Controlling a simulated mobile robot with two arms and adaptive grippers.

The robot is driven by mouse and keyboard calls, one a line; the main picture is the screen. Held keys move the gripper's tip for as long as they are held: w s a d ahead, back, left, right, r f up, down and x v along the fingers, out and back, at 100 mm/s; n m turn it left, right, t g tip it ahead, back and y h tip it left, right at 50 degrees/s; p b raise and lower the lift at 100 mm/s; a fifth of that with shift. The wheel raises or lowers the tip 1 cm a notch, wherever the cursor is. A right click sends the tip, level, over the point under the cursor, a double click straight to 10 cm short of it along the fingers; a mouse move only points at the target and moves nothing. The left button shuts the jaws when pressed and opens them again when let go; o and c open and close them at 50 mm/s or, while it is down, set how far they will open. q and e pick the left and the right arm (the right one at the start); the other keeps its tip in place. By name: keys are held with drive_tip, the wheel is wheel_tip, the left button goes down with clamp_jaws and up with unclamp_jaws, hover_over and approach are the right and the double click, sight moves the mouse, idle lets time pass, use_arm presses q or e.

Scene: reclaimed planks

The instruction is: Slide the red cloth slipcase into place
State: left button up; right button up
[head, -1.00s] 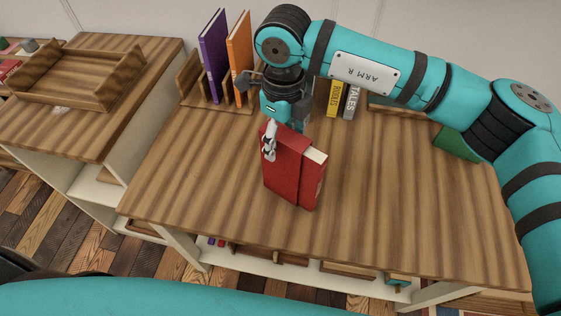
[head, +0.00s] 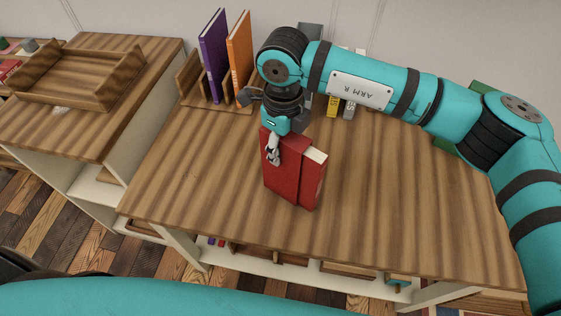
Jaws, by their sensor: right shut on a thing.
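The red cloth slipcase (head: 284,176) is upright over the middle of the wooden table, with a pale block of pages (head: 315,155) showing at its upper right. Whether its lower edge touches the tabletop is hard to tell. My right gripper (head: 273,150) comes down from above and is shut on the slipcase at its upper left edge. One finger shows against the near face; the other is hidden behind. My left gripper is not in view.
A wooden rack (head: 188,78) at the back left holds a purple book (head: 213,55) and an orange book (head: 239,50). An empty wooden tray (head: 80,82) is on the left cabinet. The tabletop's front is clear.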

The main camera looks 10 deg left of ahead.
drive_tip(key=c, duration=0.4)
drive_tip(key=shift+w, duration=0.1)
drive_tip(key=shift+w+d, duration=2.25)
drive_tip(key=shift+d, duration=0.2)
drive_tip(key=shift+w+d, duration=2.2)
drive_tip(key=shift+d, duration=0.3)
drive_tip(key=shift+w+d, duration=2.25)
drive_tip(key=shift+d, duration=0.2)
drive_tip(key=o, duration=1.6)
drive_tip(key=shift+c, duration=0.2)
wheel_tip(320, 180, up, 7)
drive_tip(key=p, duration=0.3)
